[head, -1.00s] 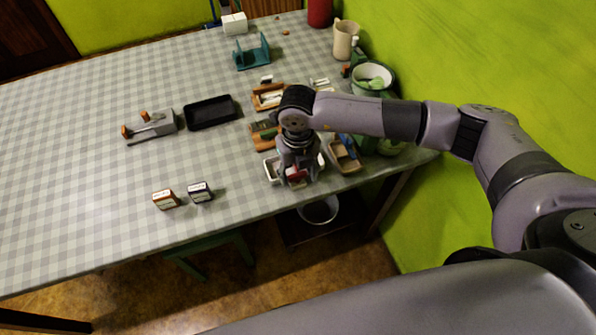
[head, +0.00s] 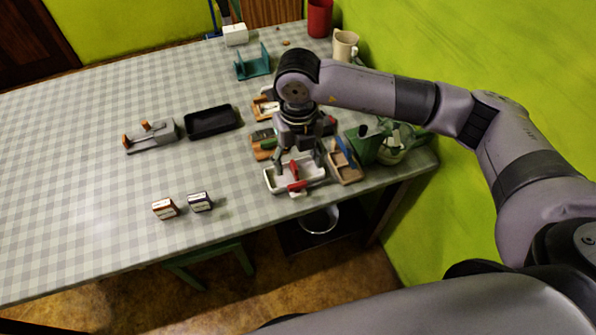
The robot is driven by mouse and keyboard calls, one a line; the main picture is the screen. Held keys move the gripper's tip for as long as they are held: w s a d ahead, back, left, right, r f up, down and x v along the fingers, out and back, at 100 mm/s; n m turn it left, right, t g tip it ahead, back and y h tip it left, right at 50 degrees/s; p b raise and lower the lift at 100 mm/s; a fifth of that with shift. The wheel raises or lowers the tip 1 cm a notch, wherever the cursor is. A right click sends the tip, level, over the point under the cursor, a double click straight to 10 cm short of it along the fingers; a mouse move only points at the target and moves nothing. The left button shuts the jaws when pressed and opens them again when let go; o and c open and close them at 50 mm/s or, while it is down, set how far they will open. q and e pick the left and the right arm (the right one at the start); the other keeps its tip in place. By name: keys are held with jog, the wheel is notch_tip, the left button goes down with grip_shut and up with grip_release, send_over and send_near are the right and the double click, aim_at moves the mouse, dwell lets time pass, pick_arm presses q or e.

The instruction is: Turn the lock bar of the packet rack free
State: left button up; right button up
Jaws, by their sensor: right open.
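A white tray-like holder (head: 276,185) with a red bar (head: 297,174) stands near the table's front right edge. I take it for the packet rack and its lock bar. The red bar stands roughly across the tray's width, its near end over the front wall. My right gripper (head: 299,157) is open, pointing down just above the holder's back part. Its fingers are spread and hold nothing. I cannot tell whether a fingertip touches the red bar. The left gripper is out of view.
A wooden tray with a blue item (head: 343,160) stands close to the right, with green containers (head: 365,146) beyond. Wooden holders lie behind the gripper. A black tray (head: 212,121), a grey fixture with orange knobs (head: 152,137) and two small boxes (head: 200,202) stand left. The table's left is clear.

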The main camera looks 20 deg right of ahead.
notch_tip(320, 180, up, 3)
jog(key=shift+f, duration=0.2)
dwell(0.4)
